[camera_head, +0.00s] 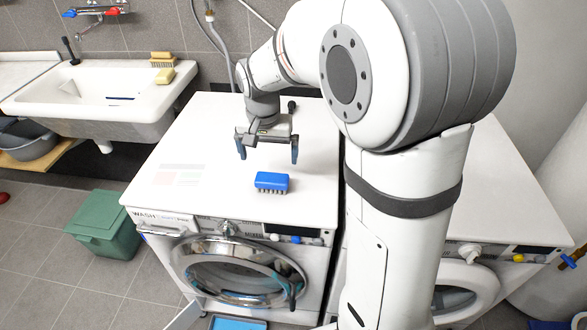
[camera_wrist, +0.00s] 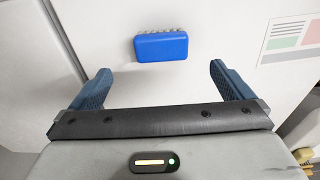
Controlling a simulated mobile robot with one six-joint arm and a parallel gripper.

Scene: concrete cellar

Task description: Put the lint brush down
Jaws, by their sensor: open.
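The lint brush is a small block with a blue top and pale bristles below. In the head view the lint brush (camera_head: 272,182) rests bristles down on the white top of the left washing machine (camera_head: 215,135), near its front right. In the wrist view the lint brush (camera_wrist: 160,46) lies ahead of the fingertips and apart from them. My gripper (camera_head: 268,150) is open and empty above the machine top, behind the brush. Its two blue fingers stand wide apart in the wrist view (camera_wrist: 160,75).
A white sink (camera_head: 110,95) with a yellow sponge (camera_head: 164,76) and a brush on its rim stands at the left. A green bin (camera_head: 105,222) is on the floor. A second machine (camera_head: 500,190) stands at the right. The left machine's top is mostly clear.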

